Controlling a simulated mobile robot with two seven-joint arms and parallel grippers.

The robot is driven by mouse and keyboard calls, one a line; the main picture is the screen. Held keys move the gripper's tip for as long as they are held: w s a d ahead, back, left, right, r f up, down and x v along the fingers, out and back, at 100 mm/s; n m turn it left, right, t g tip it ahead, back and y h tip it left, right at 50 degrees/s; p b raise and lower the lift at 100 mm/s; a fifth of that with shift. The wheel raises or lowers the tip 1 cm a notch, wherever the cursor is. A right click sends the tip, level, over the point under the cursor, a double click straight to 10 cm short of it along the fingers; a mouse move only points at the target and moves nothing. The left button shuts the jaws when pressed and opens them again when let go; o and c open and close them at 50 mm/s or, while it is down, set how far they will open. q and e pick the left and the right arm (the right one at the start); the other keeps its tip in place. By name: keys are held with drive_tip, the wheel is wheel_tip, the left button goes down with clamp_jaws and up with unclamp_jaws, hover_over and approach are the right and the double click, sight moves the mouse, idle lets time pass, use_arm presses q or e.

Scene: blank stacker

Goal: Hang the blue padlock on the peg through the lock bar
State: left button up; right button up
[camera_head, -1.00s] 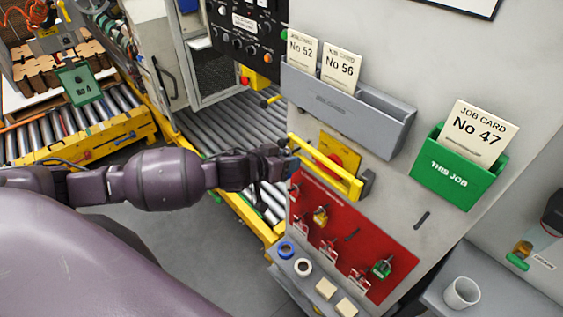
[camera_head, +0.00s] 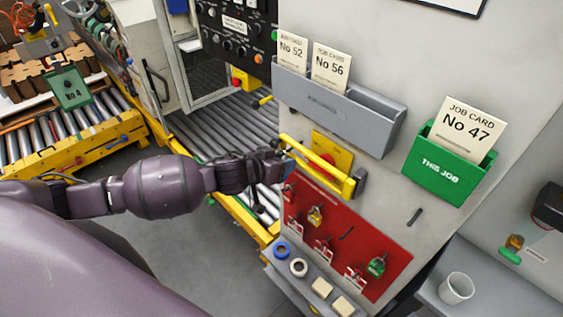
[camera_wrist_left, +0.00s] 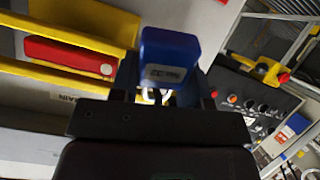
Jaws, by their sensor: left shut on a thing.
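The blue padlock (camera_wrist_left: 168,55) is between the fingers of my left gripper (camera_wrist_left: 165,97) in the left wrist view, with a pale label on its body and a bit of bright shackle toward the gripper. In the head view my left gripper (camera_head: 277,163) is at the left end of the yellow lock bar (camera_head: 318,168), shut on the padlock, of which only a speck of blue shows. The bar crosses in front of a red handle on a yellow plate (camera_head: 333,148); the handle is red in the wrist view (camera_wrist_left: 70,55). The peg cannot be made out. My right gripper is not in view.
A red board (camera_head: 340,240) with hanging padlocks is below the bar. A grey card holder (camera_head: 340,112) is above it, and a green holder (camera_head: 450,170) to the right. A ledge with tape rolls (camera_head: 298,268) is below. A roller conveyor (camera_head: 235,125) lies behind the arm.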

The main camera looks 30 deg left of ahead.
use_arm(q)
drive_tip(key=o, duration=1)
drive_tip(key=shift+o, duration=0.2)
drive_tip(key=v, duration=1)
drive_tip(key=shift+s+b, duration=0.35)
drive_tip(key=shift+b, duration=0.1)
drive_tip(key=shift+a+r, duration=0.1)
drive_tip(key=shift+a, duration=0.05)
